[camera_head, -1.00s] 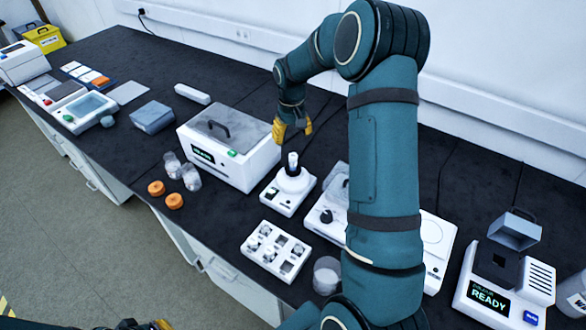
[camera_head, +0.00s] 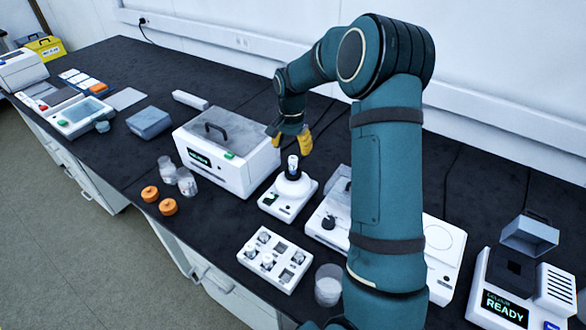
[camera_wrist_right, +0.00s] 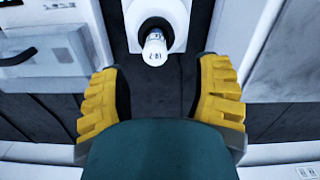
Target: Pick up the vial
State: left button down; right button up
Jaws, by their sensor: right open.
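A small white-capped vial (camera_head: 293,165) stands upright on a white round-topped device (camera_head: 288,195) in the middle of the bench. In the right wrist view the vial (camera_wrist_right: 155,48) shows a printed label and lies ahead of the fingers, roughly centred between them. My right gripper (camera_head: 290,142) has yellow fingers and hangs just above and behind the vial. In the right wrist view its fingers (camera_wrist_right: 160,95) are spread wide with nothing between them. My left gripper does not show in the head view now.
A white lidded machine (camera_head: 228,150) stands left of the vial's device. A white rack (camera_head: 275,258) with several vials sits in front. Clear jars (camera_head: 187,182) and orange caps (camera_head: 168,206) lie to the left. A balance-like device (camera_head: 325,222) stands close on the right.

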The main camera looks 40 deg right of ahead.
aim_at(293, 157)
jog(key=shift+s+f+b, duration=0.15)
jog(key=shift+f+b, duration=0.25)
jog(key=shift+f, duration=1.25)
jog(key=shift+s+f+b, duration=0.1)
jog(key=shift+f+b, duration=0.25)
jog(key=shift+f, duration=1.3)
grip_shut()
